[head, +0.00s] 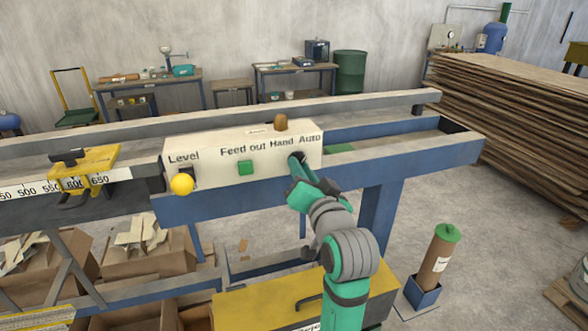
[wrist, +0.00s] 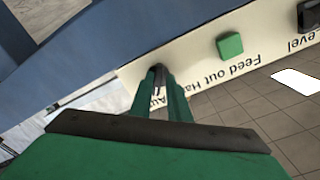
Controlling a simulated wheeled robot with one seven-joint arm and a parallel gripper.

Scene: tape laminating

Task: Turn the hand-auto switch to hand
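The cream control box (head: 213,150) carries the labels Level, Feed out and Hand Auto. The dark hand-auto switch (head: 296,156) sits below the Hand Auto label, partly hidden by my gripper (head: 299,164). In the wrist view the dark switch knob (wrist: 158,75) stands between the tips of my two green fingers (wrist: 160,88). The fingers are close together and look shut on the knob. The exact angle of the knob is hard to tell.
A green feed-out button (head: 246,167) and a yellow level knob (head: 182,185) are left of the switch. A yellow clamp (head: 85,168) is at the left.

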